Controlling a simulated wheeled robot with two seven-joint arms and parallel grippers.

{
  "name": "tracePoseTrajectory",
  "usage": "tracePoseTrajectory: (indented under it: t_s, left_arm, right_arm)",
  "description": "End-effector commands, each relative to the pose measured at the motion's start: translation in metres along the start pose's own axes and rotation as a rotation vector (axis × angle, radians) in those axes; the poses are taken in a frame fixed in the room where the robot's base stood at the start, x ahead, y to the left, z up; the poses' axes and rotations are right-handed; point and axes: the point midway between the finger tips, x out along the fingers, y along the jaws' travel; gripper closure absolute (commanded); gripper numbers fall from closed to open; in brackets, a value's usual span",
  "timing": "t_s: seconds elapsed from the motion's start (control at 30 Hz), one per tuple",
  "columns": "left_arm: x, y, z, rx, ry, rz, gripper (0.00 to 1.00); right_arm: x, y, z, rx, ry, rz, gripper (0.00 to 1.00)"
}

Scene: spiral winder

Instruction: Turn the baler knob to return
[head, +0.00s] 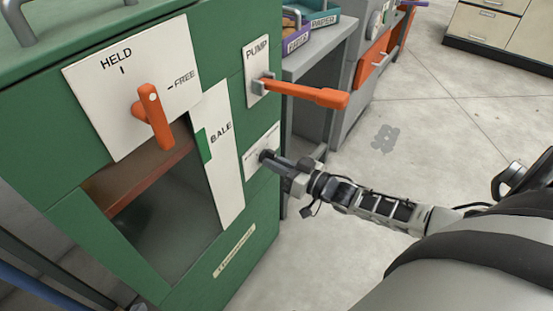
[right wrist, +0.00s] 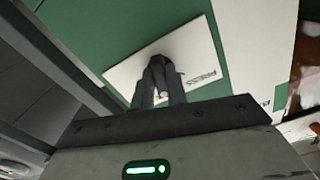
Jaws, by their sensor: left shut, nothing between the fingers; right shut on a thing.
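The green baler (head: 262,222) fills the left of the head view. A small white plate (head: 262,139) low on its right side carries a dark knob, mostly hidden by my fingers in the head view. In the right wrist view the dark knob (right wrist: 182,45) stands on the white plate (right wrist: 128,75), beside a word that looks like PRESS. My right gripper (head: 272,159) is shut on the knob, its fingers (right wrist: 159,72) meeting at it. Which way the knob points is not clear. My left gripper is not in view.
An orange PUMP lever (head: 310,93) juts out just above my right gripper. An orange handle (head: 154,117) sits on the HELD/FREE plate (head: 95,75). A grey bench (head: 318,60) with bins stands behind. The floor (head: 440,110) to the right is clear.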

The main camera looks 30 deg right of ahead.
Motion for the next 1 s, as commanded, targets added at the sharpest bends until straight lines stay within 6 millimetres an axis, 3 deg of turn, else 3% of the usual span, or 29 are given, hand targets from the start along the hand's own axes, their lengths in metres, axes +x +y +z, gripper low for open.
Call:
tracePoseTrajectory:
  t_s: [0.5, 1.0]
  left_arm:
    - [-0.013, 0.001, -0.009, -0.003, 0.028, -0.013, 1.00]
    - [-0.015, 0.001, -0.005, -0.005, 0.021, -0.014, 1.00]
  right_arm:
    - [-0.001, -0.001, 0.000, 0.399, -0.001, 0.000, 1.00]
    - [-0.001, -0.001, 0.000, 0.516, -0.002, 0.001, 1.00]
